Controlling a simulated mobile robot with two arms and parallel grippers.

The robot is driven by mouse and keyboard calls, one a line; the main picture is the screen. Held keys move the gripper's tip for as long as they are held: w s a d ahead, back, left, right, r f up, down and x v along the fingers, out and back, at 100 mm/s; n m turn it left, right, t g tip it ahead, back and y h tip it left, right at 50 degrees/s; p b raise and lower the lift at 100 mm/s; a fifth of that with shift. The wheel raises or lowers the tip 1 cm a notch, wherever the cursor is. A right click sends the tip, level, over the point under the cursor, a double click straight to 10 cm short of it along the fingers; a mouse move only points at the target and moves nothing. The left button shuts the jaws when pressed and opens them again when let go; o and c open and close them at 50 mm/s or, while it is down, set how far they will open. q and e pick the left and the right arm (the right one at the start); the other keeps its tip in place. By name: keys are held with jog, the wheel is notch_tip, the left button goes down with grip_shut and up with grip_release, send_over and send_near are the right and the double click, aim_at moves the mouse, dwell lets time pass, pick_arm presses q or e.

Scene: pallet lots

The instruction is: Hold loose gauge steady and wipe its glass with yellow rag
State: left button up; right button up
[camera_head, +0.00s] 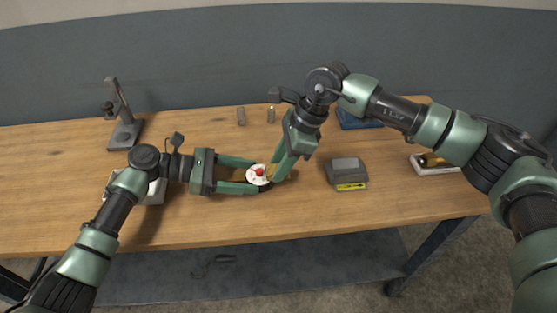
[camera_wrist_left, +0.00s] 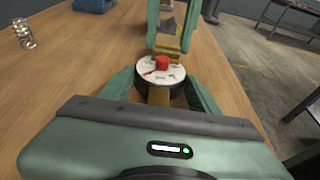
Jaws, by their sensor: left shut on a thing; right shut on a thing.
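The gauge (camera_head: 252,178) has a round white dial with a red piece at its middle and a dark rim. It shows face up in the left wrist view (camera_wrist_left: 150,72). My left gripper (camera_head: 258,175) is shut on the gauge, one finger on each side. A tan-yellow part shows below the dial on the near side. My right gripper (camera_head: 283,174) comes down just right of the dial. At its tips is a yellow-tan piece (camera_wrist_left: 167,42), apparently the yellow rag, close to the dial's far edge. Whether it touches the glass I cannot tell.
On the wooden bench (camera_head: 220,220) are a dark stand (camera_head: 124,130), two small cylinders (camera_head: 241,116) (camera_head: 271,114), a grey box with a yellow label (camera_head: 348,172) and a blue item (camera_head: 358,119). A white tray (camera_head: 155,192) is partly behind my left arm; another (camera_head: 448,168) is at right.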

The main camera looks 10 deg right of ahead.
pick_arm(q)
jog(key=shift+w, duration=0.1)
pick_arm(e)
jog(key=shift+s, duration=0.1)
jog(key=shift+r, duration=3)
pick_arm(q)
jog(key=o, duration=1.7)
jog(key=v, duration=1.2)
